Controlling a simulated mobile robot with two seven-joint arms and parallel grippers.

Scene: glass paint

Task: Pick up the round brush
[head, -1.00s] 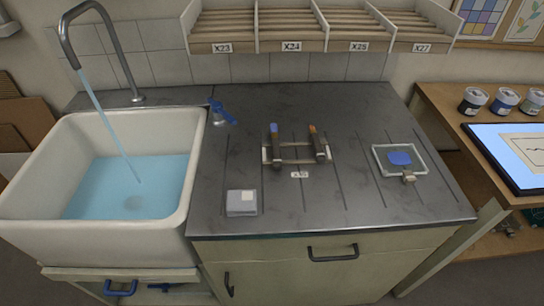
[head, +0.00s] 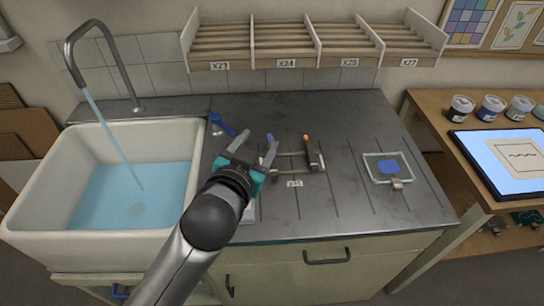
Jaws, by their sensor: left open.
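A brush rest (head: 290,155) stands on the dark counter with two brushes lying across it. One brush has a blue tip (head: 270,137); most of it is hidden behind my left gripper. The other brush has an orange tip (head: 306,138) and is in clear view. I cannot tell which one is round. My left gripper (head: 253,147) is open, its fingers pointing away from me. It appears over the counter just left of the rest, with its right finger overlapping the blue-tipped brush in the picture. I cannot tell whether they touch. My right gripper is not in view.
A sink (head: 140,130) with running water is at the left. A blue-handled tap fitting (head: 220,122) stands behind my gripper. A glass tray (head: 373,178) with blue paint lies to the right. A grey block (head: 249,213) is mostly hidden by my arm.

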